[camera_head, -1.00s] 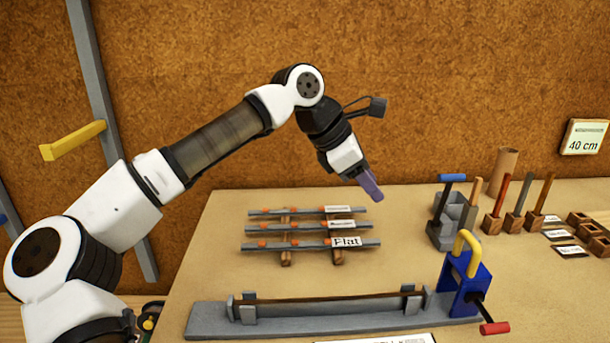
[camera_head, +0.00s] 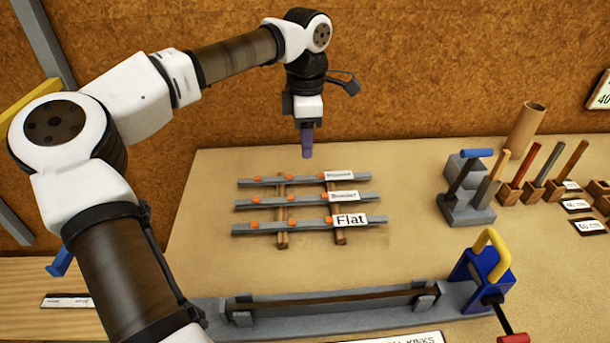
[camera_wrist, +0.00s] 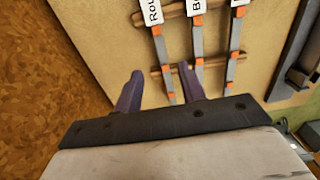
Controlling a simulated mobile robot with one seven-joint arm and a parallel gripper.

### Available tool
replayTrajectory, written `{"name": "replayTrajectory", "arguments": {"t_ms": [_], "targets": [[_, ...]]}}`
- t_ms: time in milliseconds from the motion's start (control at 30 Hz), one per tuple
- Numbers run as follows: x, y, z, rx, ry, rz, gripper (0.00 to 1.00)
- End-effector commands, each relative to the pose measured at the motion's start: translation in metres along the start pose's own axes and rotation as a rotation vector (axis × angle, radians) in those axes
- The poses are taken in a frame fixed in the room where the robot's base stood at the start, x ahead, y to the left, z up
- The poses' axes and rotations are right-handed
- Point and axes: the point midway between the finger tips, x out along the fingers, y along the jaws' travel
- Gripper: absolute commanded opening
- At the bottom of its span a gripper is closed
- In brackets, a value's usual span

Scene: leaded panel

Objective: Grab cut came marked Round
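Three grey cames with orange marks lie across a wooden rack. The farthest came (camera_head: 265,180) has a small white label that is hard to read in the head view. In the wrist view that came (camera_wrist: 162,55) bears a label (camera_wrist: 151,10) starting "Rou". The middle came (camera_head: 268,202) has a label starting with B. The nearest came (camera_head: 265,228) is labelled "Flat". My gripper (camera_head: 307,152) points down above the far side of the rack. In the wrist view my gripper (camera_wrist: 160,75) is open and empty, with the "Rou" came showing between its purple fingers.
A long grey stretching bench (camera_head: 340,313) with a blue vise (camera_head: 480,278) lies in front of the rack. Several upright tools in wooden blocks (camera_head: 508,193) and a cardboard tube (camera_head: 526,130) stand at the right. The cork wall (camera_head: 430,70) rises behind the table.

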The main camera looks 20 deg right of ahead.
Motion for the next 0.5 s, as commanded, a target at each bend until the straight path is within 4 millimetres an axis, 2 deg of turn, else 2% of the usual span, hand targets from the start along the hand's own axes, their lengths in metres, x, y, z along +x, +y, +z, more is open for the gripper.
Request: {"name": "replayTrajectory", "arguments": {"t_ms": [100, 367, 500], "targets": [[0.019, 0.000, 0.000, 0.001, 0.000, -0.001, 0.40], [0.038, -0.001, -0.001, 0.001, 0.000, -0.001, 0.40], [0.059, -0.004, -0.002, 0.001, -0.001, -0.003, 0.40]]}}
